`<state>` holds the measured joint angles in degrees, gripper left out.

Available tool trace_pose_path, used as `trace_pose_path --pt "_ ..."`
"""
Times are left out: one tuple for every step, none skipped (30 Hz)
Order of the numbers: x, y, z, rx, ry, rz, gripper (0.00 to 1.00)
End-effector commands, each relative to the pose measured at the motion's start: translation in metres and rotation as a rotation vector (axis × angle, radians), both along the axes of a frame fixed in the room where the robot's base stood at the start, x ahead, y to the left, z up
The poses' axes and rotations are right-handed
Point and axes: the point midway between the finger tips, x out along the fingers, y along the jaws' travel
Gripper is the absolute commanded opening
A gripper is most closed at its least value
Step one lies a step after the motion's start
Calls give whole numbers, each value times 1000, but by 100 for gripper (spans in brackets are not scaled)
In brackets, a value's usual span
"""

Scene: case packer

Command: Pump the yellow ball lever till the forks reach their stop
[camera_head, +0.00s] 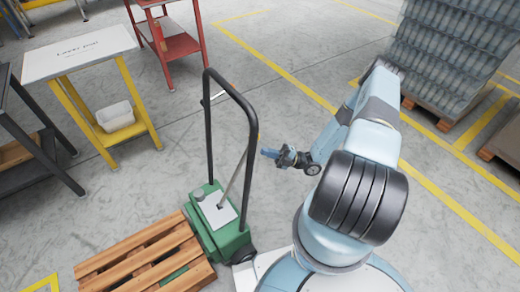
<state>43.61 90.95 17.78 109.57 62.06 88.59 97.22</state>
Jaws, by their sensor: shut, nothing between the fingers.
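A green hand pallet truck (222,235) with a tall black handle frame (209,125) stands at the left of centre. A thin grey lever (234,178) rises at a slant from its grey top plate (214,208) toward the frame's right post. Its yellow ball is hardly visible; only a small yellowish spot shows by that post. The forks are mostly hidden under a wooden pallet (150,250), with some green showing between its slats. My gripper (266,153) is shut and empty, just right of the post, with its blue fingertips pointing left. I cannot see it touching the lever.
A white-topped table (80,52) with yellow legs holds a white bin (115,115) on its lower shelf. A red cart (170,45) stands behind. Stacked grey goods (455,50) are at the upper right. Open floor lies beyond my gripper.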

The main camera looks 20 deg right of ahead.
Motion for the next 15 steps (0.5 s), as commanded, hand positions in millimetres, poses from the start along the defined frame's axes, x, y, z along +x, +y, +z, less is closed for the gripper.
trace_pose_path --pt "-1 -9 -8 -2 3 0 0" --pt "-2 -14 -12 -3 4 0 0" --pt "-4 -21 -16 -3 4 -1 0" --pt "-5 -26 -19 -3 5 -1 0" --pt "-6 -31 -23 -4 6 -2 0" --pt "-7 -38 -27 -5 6 -1 0" --pt "-8 -42 -29 -4 7 -1 0" --pt "-9 -47 -32 -4 7 -1 0" --pt "-11 -52 -35 -4 9 -2 0" --pt "-12 -56 -37 -5 9 -2 0" --pt "-13 -59 -39 -4 10 -2 0" --pt "-13 -63 -42 -4 9 -3 0" --pt "-14 -65 -43 -4 9 -3 0" --pt "-15 -68 -44 -5 9 -2 0" --pt "-16 -70 -46 -4 9 -2 0"
